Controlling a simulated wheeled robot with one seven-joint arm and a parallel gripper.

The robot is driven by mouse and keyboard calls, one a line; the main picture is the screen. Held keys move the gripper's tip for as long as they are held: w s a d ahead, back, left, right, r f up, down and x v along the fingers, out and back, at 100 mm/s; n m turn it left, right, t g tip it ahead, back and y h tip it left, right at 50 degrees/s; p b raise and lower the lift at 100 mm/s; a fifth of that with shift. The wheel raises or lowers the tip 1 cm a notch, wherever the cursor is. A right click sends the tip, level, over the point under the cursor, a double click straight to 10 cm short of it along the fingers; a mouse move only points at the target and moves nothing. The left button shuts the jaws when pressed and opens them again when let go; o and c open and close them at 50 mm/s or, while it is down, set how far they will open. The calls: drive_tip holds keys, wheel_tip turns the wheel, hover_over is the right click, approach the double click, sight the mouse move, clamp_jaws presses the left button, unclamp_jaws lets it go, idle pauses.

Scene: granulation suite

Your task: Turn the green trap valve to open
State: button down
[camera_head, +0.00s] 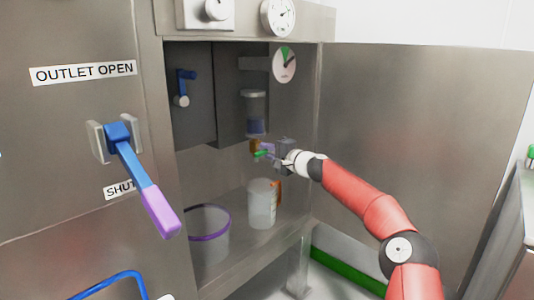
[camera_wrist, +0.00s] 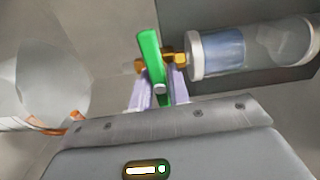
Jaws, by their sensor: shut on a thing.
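The green valve handle (camera_wrist: 149,50) sits on a brass fitting (camera_wrist: 178,66) below a clear trap cylinder (camera_wrist: 275,47) with blue contents. In the wrist view the handle lies across the line of the fitting, slightly tilted. My gripper (camera_wrist: 160,92) is shut on the handle, with a pale lavender finger on either side of it. In the head view my gripper (camera_head: 270,153) reaches into the recess from the right. The trap (camera_head: 256,110) hangs above the brass fitting (camera_head: 254,146), and only a little of the green handle (camera_head: 262,153) shows.
A translucent bucket (camera_head: 262,205) stands below the valve, and a purple-rimmed one (camera_head: 208,238) stands left of it. A blue lever (camera_head: 185,80) is on the recess's back wall. A large blue lever with purple grip (camera_head: 158,208) juts from the left panel. A steel wall (camera_head: 420,120) stands right.

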drive_tip(key=n+b, duration=0.1)
drive_tip(key=b, duration=0.1)
drive_tip(key=n+b, duration=0.2)
drive_tip(key=shift+f+n, duration=0.3)
drive_tip(key=shift+f, duration=0.05)
drive_tip(key=n+b, duration=0.3)
drive_tip(key=n, duration=0.1)
drive_tip(key=shift+r+n, duration=0.15)
drive_tip(key=shift+n, duration=0.15)
drive_tip(key=n+b, duration=0.2)
drive_tip(key=n, duration=0.2)
drive_tip(key=shift+n, duration=0.3)
drive_tip(key=n, duration=0.4)
drive_tip(key=shift+n+b, duration=0.3)
drive_tip(key=shift+b, duration=0.1)
drive_tip(key=shift+r, duration=0.1)
drive_tip(key=c, duration=1.3)
unclamp_jaws()
